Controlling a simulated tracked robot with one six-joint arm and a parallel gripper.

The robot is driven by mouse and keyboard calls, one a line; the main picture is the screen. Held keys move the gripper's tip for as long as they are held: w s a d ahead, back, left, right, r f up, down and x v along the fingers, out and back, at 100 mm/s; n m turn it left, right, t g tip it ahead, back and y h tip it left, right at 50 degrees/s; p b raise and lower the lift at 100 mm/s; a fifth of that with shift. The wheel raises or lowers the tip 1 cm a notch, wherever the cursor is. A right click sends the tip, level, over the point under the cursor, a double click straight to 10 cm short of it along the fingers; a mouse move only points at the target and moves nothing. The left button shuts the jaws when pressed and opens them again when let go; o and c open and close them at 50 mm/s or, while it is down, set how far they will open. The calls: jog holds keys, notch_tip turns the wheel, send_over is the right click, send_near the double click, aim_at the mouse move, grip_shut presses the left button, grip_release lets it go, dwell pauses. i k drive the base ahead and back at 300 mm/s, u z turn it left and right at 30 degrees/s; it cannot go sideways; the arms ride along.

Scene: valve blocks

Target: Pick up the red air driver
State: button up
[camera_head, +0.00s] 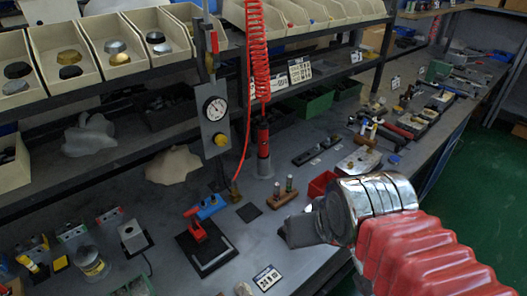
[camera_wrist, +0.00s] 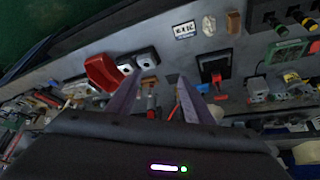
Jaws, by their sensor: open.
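The red air driver (camera_head: 263,138) stands upright on the bench in the head view, in a grey holder (camera_head: 264,165), under a coiled red hose. A small red shape between my fingers in the wrist view (camera_wrist: 151,106) may be the driver, but it is partly hidden and I cannot be sure. My gripper (camera_wrist: 160,76) is open and empty, its two fingers apart over the bench. In the head view my gripper is right of and nearer than the driver, apart from it; its fingertips are not clear there.
A panel with a pressure gauge (camera_head: 215,108) stands left of the driver. A wooden block with metal pegs (camera_head: 288,194), a red bin (camera_head: 321,183) and a red toggle clamp (camera_head: 196,226) are on the bench. A shelf of beige bins (camera_head: 128,60) overhangs the back.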

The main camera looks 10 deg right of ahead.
aim_at(262, 154)
jog(key=u, duration=4.2)
jog(key=k, duration=0.9)
jog(key=u, duration=0.05)
